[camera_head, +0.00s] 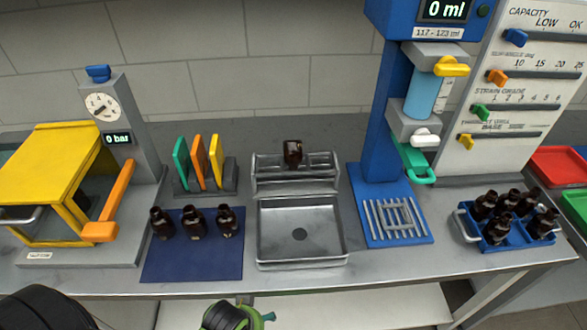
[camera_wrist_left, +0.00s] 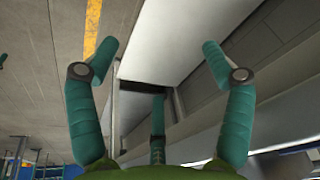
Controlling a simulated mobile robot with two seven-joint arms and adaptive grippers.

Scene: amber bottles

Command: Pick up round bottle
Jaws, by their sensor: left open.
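Three small dark amber bottles stand upright on the dark blue mat (camera_head: 192,262): a left one (camera_head: 162,224), a middle one (camera_head: 194,224) and a right one (camera_head: 228,222). Another amber bottle (camera_head: 293,154) is at the grey metal rack (camera_head: 296,180) behind the sink. Several more stand in the blue crate (camera_head: 468,226) at the right. I cannot tell for certain which is the round one. My left gripper (camera_head: 262,318) is low at the front edge of the bench, apart from the bottles. In the wrist view its green fingers (camera_wrist_left: 160,58) are spread and empty. My right gripper is not in view.
A yellow press (camera_head: 45,170) with an orange lever (camera_head: 115,200) stands left of the mat. Coloured plates (camera_head: 198,163) stand behind it. A shallow metal basin (camera_head: 300,232) is right of the mat. A blue dispenser (camera_head: 375,120) stands further right. The mat's front strip is clear.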

